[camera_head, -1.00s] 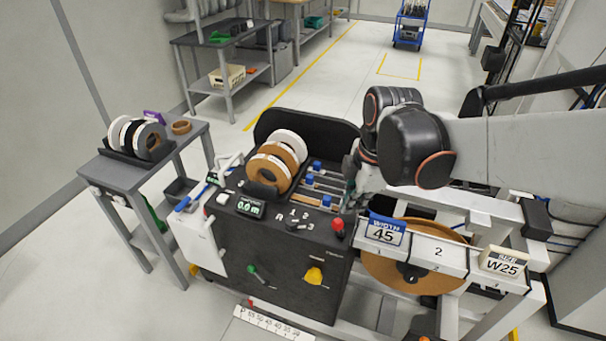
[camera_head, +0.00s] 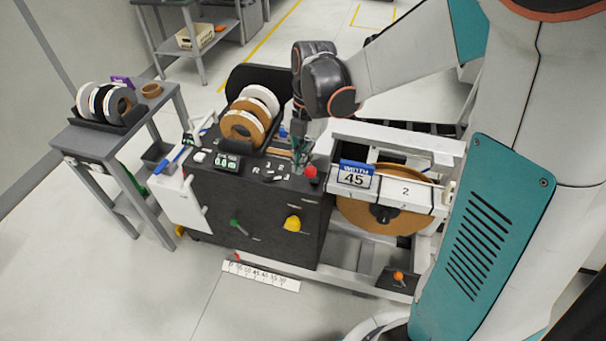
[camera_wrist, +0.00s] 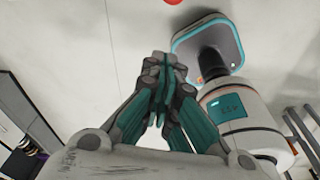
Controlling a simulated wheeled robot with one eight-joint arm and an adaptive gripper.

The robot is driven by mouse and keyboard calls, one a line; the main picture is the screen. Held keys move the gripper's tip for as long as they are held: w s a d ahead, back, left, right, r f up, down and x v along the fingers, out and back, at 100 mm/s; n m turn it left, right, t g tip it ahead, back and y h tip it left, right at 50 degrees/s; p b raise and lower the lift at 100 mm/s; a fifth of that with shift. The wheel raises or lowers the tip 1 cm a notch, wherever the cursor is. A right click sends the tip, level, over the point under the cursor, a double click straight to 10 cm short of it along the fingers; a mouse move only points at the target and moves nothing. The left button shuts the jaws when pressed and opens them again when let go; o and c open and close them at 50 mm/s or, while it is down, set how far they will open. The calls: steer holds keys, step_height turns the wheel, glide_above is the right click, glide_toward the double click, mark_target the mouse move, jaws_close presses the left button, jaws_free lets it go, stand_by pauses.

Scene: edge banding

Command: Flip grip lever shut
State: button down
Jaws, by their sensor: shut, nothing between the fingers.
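The black edge banding machine (camera_head: 262,205) stands in the middle of the head view. Its front carries a green-handled lever (camera_head: 238,226) and a yellow knob (camera_head: 292,223). A small lever with an orange knob (camera_head: 398,276) sits low at the right, by the frame's foot. I cannot tell which of these is the grip lever. My gripper (camera_head: 299,153) is over the machine's top right part, close to the red button (camera_head: 310,172). In the wrist view its teal fingers (camera_wrist: 160,92) are together and empty; contact with the machine cannot be made out.
Rolls of banding (camera_head: 250,115) stand on the machine top. A grey side table (camera_head: 95,140) with rolls stands at the left.

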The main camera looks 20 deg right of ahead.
mark_target(312, 176)
step_height(312, 176, down, 10)
steer(key=a+b, duration=0.1)
steer(key=b, duration=0.3)
steer(key=shift+w+d+r+b, duration=0.25)
steer(key=shift+w+d, duration=0.25)
steer(key=shift+d, duration=0.15)
steer(key=shift+w+d+r+b, duration=0.1)
steer(key=shift+w+d+r, duration=0.1)
steer(key=shift+w+d, duration=0.4)
steer(key=shift+r, duration=0.15)
